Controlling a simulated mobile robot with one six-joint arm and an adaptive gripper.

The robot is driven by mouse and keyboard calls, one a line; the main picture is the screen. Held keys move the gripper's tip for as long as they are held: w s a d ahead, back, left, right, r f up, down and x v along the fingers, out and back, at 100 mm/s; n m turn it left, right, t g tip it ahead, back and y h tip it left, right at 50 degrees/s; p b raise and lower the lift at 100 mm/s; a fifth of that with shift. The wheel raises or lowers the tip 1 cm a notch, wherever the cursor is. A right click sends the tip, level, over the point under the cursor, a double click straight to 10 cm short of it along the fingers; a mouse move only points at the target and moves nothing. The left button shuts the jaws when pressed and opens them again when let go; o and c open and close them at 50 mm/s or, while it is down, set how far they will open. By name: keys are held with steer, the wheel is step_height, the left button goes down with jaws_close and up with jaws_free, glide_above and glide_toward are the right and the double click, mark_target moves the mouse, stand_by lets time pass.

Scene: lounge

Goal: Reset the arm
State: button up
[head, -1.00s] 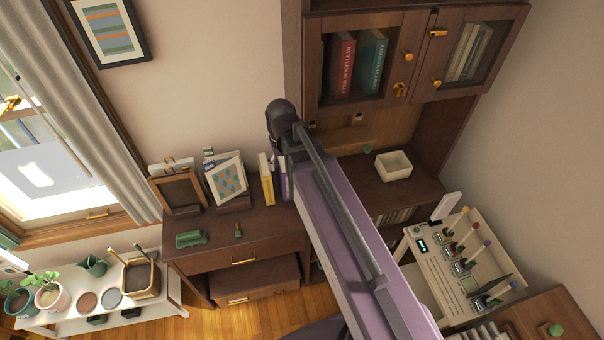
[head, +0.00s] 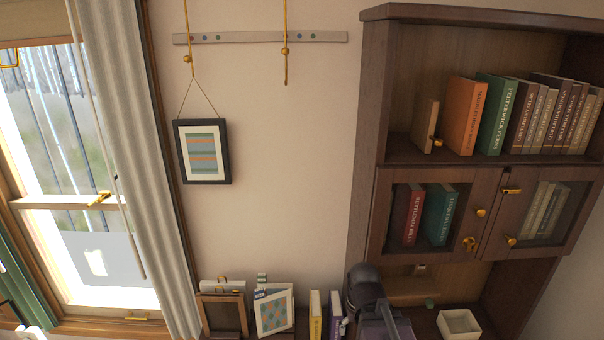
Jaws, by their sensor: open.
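Part of my arm (head: 376,308) shows at the bottom of the head view, a dark rounded joint with a purple-grey link below it. It stands in front of the desk and the lower cabinet area. My gripper is not in view, so its fingers and anything near them cannot be seen.
A dark wooden bookcase (head: 372,130) with glass doors (head: 440,215) stands right of my arm. A white box (head: 459,325) sits below it. Books (head: 315,312) and picture frames (head: 272,312) stand left of my arm. A framed picture (head: 203,152) hangs on the open wall.

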step_height(320, 180, down, 18)
steer(key=b, duration=1.7)
steer(key=shift+o, duration=0.7)
steer(key=shift+a, duration=0.1)
